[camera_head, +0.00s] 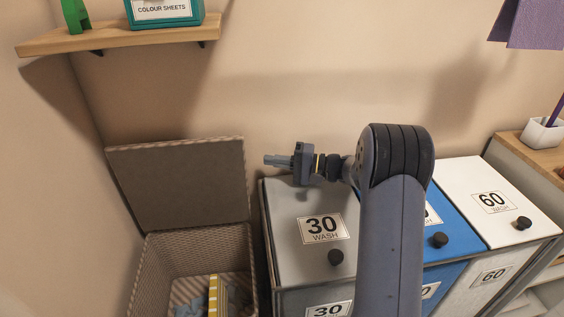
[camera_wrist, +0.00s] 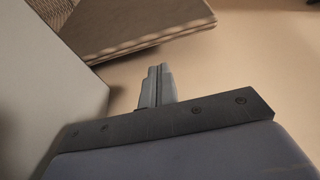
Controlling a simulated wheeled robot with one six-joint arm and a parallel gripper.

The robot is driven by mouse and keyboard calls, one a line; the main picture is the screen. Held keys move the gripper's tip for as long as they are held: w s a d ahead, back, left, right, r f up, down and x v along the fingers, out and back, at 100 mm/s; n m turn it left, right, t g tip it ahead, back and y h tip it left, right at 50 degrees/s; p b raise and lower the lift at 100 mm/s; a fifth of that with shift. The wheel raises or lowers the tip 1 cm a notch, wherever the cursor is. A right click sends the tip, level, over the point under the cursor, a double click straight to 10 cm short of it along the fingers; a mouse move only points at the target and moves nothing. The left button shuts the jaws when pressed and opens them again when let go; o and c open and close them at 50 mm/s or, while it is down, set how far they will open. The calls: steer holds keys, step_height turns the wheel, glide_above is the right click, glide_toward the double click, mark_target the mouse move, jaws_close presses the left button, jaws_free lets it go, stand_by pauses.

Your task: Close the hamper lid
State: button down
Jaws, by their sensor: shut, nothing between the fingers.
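The wicker hamper (camera_head: 146,285) stands at the lower left in the head view, with striped and yellow laundry inside. Its lid (camera_head: 180,185) is raised, standing open against the back wall. In the wrist view the lid (camera_wrist: 130,22) shows at the top, ahead of the fingers and apart from them. My gripper (camera_head: 268,160) is shut and empty. In the head view it points left, above the back of the grey bin and to the right of the lid's upper right corner. Its shut fingers also show in the wrist view (camera_wrist: 158,82).
A grey bin (camera_head: 288,221) marked 30 WASH stands right of the hamper, then a blue bin (camera_head: 458,219) and a white bin (camera_head: 470,176) marked 60, with black knobs. A wooden shelf (camera_head: 120,37) with a teal box (camera_head: 165,22) hangs above the lid.

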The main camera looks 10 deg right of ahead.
steer(key=x, duration=0.6)
steer(key=shift+a, duration=0.2)
steer(key=shift+b, duration=0.3)
